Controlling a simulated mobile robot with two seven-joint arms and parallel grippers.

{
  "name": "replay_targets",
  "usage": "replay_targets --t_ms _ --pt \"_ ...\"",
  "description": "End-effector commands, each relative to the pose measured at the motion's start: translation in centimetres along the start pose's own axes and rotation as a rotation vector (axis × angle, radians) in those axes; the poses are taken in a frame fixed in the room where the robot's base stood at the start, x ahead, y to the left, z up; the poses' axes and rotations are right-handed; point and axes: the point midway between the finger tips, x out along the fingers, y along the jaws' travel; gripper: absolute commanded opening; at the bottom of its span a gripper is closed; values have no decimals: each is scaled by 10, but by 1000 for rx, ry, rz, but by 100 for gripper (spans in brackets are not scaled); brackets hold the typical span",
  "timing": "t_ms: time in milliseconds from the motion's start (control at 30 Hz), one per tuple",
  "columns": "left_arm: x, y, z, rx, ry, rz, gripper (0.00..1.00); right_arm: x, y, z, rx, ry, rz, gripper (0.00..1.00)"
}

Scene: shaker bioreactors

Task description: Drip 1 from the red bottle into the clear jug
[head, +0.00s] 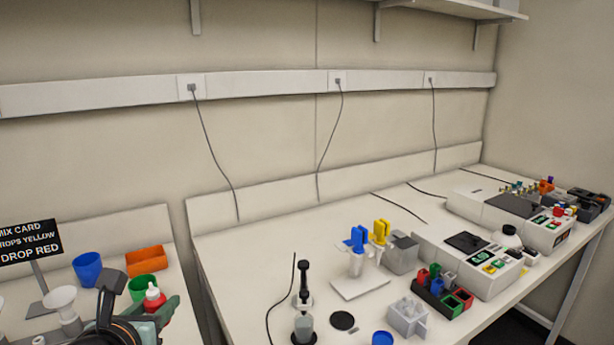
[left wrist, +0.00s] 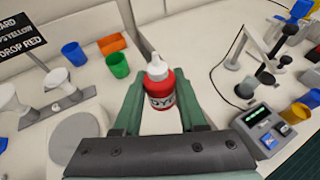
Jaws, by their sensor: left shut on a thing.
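The red bottle (left wrist: 160,97) has a white cap and nozzle and a dark label. My left gripper (left wrist: 161,110) has its green fingers on both sides of the bottle and is shut on it. The bottle is close to upright, with its nozzle up. In the head view the red bottle (head: 154,300) shows at the lower left, at the fingers of my left gripper (head: 142,303). A greyish, see-through vessel (head: 304,328) stands at the bottom middle of the head view; I cannot tell if it is the clear jug. My right gripper is not in view.
A sign (head: 30,243) reads "DROP RED" on its bottom line. Blue (head: 87,270) and green (head: 142,288) cups and an orange tray (head: 148,260) stand behind the bottle. White funnels (head: 60,300) stand left. A gap separates the two benches. Instruments crowd the right bench.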

Motion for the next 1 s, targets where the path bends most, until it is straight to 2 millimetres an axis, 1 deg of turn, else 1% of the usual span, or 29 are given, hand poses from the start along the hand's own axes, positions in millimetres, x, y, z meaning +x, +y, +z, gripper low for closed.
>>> replay_targets --t_ms 33,100,200,300,1000 --pt "-3 -15 7 5 -5 -31 0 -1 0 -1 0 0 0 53" --pt "-7 -28 12 19 -4 -60 0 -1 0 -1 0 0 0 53" --pt "-11 -42 16 34 -3 -89 0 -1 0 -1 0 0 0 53" --pt "-13 -48 19 41 -1 -106 0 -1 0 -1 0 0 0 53" --pt "-14 -49 19 43 0 -108 0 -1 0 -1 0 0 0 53"
